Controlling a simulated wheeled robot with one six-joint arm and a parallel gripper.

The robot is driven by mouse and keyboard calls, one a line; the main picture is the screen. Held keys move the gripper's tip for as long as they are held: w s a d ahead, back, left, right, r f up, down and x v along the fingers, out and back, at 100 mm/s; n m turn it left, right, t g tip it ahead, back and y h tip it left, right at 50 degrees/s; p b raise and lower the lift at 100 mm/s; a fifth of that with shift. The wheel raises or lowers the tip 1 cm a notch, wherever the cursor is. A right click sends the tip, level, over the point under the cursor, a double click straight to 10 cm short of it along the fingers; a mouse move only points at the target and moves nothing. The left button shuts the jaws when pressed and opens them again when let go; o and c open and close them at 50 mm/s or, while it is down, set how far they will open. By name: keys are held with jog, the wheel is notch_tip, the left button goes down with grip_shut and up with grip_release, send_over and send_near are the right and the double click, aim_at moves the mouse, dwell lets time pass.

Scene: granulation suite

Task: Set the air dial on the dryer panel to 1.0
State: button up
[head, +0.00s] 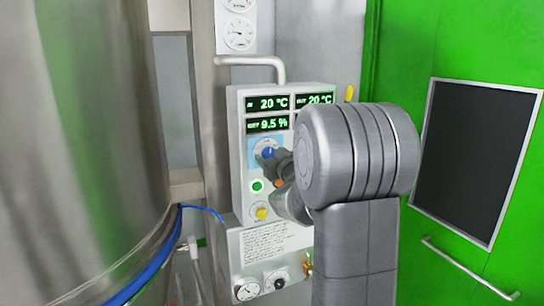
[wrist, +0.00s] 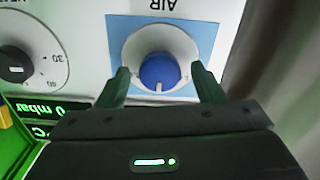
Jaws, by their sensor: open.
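The dryer panel (head: 238,165) stands in the middle of the head view, with lit readouts at its top. The air dial is a blue knob (head: 268,153) on a light blue square plate; my arm partly covers this area. In the wrist view the panel appears upside down, with the blue knob (wrist: 158,71) inside a pale round scale under the label AIR. A white pointer mark shows on the knob's lower edge in that view. The scale figures are not readable. My gripper (wrist: 162,74) is open, one finger on each side of the knob, with visible gaps.
A black knob (wrist: 15,67) with a numbered scale sits beside the air dial. A green button (head: 257,186) and yellow knob (head: 262,213) are below it. A steel vessel (head: 85,130) stands left, a green door (head: 450,50) right. A pipe handle (head: 250,61) juts out above.

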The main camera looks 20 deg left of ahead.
jog(key=c, duration=1)
jog(key=shift+o, duration=0.2)
jog(key=shift+f+n+b, duration=0.15)
jog(key=shift+n+b, duration=0.15)
jog(key=shift+b, duration=0.1)
jog(key=shift+f+n+b, duration=0.1)
jog(key=shift+n+b, duration=0.3)
jog(key=shift+b, duration=0.35)
jog(key=n+b, duration=0.7)
jog(key=shift+n, duration=0.3)
jog(key=shift+n+b, duration=0.9)
jog(key=shift+n, duration=0.6)
